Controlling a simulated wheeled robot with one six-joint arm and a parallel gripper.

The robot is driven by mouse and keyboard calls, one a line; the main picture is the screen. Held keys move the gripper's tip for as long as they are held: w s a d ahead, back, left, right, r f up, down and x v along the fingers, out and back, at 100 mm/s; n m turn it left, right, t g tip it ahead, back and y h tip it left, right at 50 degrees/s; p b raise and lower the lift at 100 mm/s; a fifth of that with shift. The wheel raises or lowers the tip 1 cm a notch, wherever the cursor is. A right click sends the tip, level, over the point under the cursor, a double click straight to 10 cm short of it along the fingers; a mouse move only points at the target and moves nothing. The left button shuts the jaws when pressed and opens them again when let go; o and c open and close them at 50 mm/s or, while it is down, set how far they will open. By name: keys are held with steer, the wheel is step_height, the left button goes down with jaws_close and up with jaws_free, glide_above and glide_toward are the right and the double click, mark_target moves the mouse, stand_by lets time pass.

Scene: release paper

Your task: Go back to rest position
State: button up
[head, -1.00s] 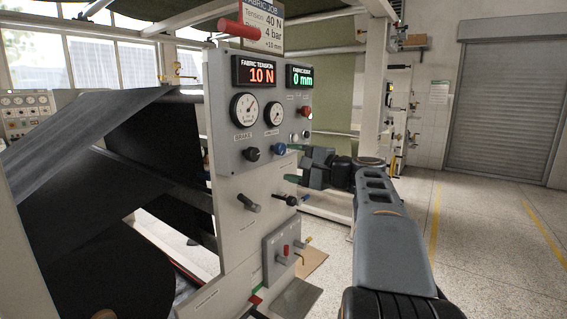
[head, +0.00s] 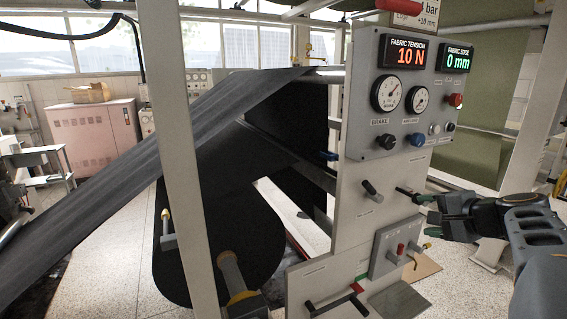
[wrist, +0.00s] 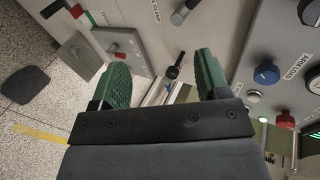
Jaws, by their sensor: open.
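My gripper (head: 436,210) is at the right of the head view, close to the lower part of the grey-white control panel (head: 350,225). In the wrist view its two green fingers (wrist: 160,62) stand wide apart with nothing held between them. A black-tipped lever (wrist: 174,71) shows in the gap, beyond the fingers. The same lever (head: 411,193) is just left of my gripper in the head view. Whether finger and lever touch is unclear there.
The panel carries gauges, knobs and displays reading 10 N (head: 405,54) and 0 mm. A small plate with a red knob (head: 400,249) sits below my gripper. A black fabric roll (head: 215,245) is left of the panel. Speckled floor (head: 95,255) lies open further left.

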steer(key=s+a+f+n+g+h+p, duration=0.3)
steer(key=s+a+f+n+g+p, duration=0.2)
steer(key=s+a+f+n+g, duration=0.35)
steer(key=s+a+r+n+h+p, duration=0.1)
steer(key=s+a+n+p, duration=0.4)
steer(key=a, duration=0.5)
steer(key=shift+s+r+n, duration=0.3)
steer(key=shift+s+n, duration=0.05)
steer(key=shift+s, duration=0.85)
